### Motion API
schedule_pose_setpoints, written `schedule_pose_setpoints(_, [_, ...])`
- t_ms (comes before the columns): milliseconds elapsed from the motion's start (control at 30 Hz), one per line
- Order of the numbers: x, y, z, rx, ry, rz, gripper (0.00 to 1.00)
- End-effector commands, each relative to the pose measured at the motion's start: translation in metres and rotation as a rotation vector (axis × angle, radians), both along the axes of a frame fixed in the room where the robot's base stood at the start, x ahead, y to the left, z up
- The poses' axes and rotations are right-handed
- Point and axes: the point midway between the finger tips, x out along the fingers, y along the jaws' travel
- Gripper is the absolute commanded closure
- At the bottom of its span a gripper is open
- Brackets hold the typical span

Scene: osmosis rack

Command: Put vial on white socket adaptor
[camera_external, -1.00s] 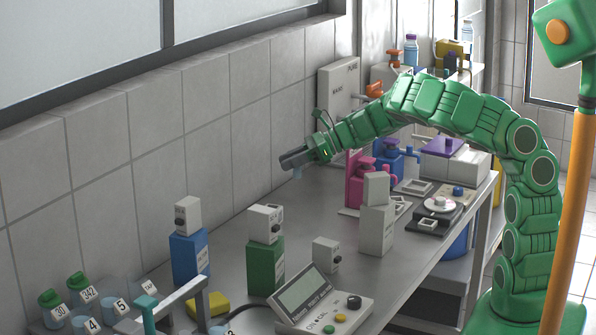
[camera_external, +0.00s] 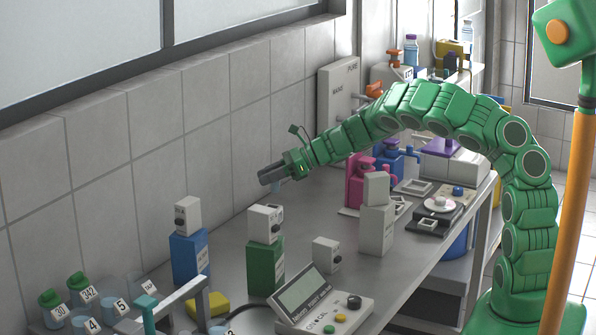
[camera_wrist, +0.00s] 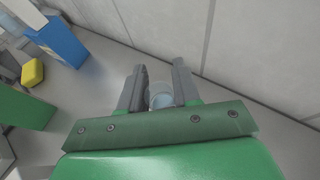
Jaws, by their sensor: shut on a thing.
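My gripper (camera_external: 268,178) is above the back of the bench near the tiled wall, to the right of and above the blue and green blocks. In the wrist view its dark fingers (camera_wrist: 160,88) are shut on a small translucent pale blue vial (camera_wrist: 161,96). The vial shows only in part below the fingers in the external view (camera_external: 275,187). A tall white block (camera_external: 376,231) with a smaller white box on top stands on the bench to the gripper's right. I cannot tell for sure whether this is the white socket adaptor.
A blue block (camera_external: 190,258) and a green block (camera_external: 265,267) carry white boxes. A small white box (camera_external: 326,254) and a meter (camera_external: 318,302) stand at the front. Numbered vials (camera_external: 80,289) stand at the lower left. Bare bench (camera_external: 315,210) lies between.

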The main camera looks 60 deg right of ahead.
Motion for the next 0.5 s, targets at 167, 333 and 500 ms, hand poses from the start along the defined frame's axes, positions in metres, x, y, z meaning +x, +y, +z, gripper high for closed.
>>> schedule_pose_setpoints(167, [0.007,-0.001,-0.009,0.002,0.0,0.001,0.97])
schedule_pose_setpoints(333, [0.01,-0.002,-0.012,0.002,0.0,0.001,0.97])
schedule_pose_setpoints(500, [0.014,-0.002,-0.017,0.002,0.0,-0.001,0.97])
